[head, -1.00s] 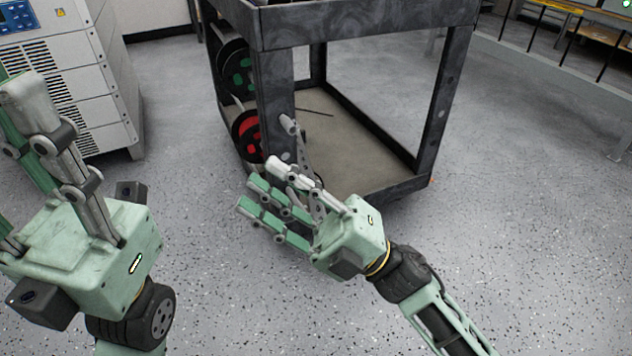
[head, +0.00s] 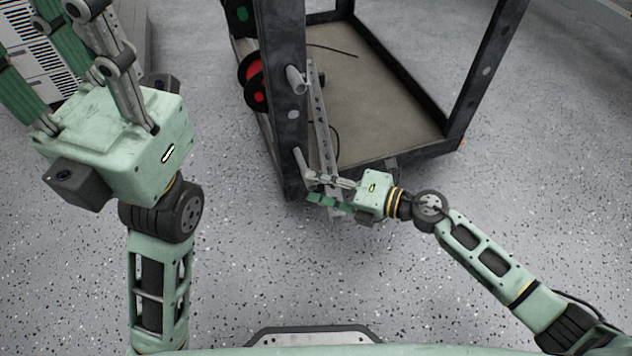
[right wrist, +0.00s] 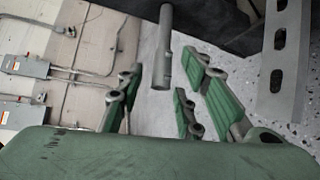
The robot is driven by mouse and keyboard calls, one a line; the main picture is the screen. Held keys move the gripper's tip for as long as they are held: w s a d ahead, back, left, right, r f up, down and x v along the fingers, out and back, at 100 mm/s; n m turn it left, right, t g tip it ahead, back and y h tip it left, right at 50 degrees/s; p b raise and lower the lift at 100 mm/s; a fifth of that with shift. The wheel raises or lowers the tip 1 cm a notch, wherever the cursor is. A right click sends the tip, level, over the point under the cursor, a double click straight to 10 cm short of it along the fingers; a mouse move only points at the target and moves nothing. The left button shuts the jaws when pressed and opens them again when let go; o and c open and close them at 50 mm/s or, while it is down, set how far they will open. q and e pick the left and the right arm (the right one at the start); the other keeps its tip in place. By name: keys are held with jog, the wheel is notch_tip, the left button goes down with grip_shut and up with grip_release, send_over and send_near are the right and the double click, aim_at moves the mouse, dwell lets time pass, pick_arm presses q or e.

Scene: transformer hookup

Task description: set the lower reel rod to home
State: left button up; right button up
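Near the bottom of the cart's dark front post, a light grey lower rod (head: 302,163) sticks out. It also shows in the right wrist view (right wrist: 163,50), with its near end between the finger rows. A similar upper rod (head: 295,80) stands higher on the same post. My right gripper (head: 318,190) is at the post's foot, fingers open on both sides of the lower rod's end; I see no clear contact. The right wrist view shows its fingers (right wrist: 160,88) spread. My left gripper (head: 85,35) is raised at the left, well away, its fingers pointing up and apparently spread.
A perforated metal strip (head: 320,120) runs beside the post, close to my right gripper. A red reel (head: 255,82) sits behind the post. The cart's shelf (head: 385,105) is mostly bare, with dark cable on it. Speckled floor in front is open.

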jog(key=shift+x, duration=0.75)
jog(key=shift+r, duration=0.1)
grip_shut()
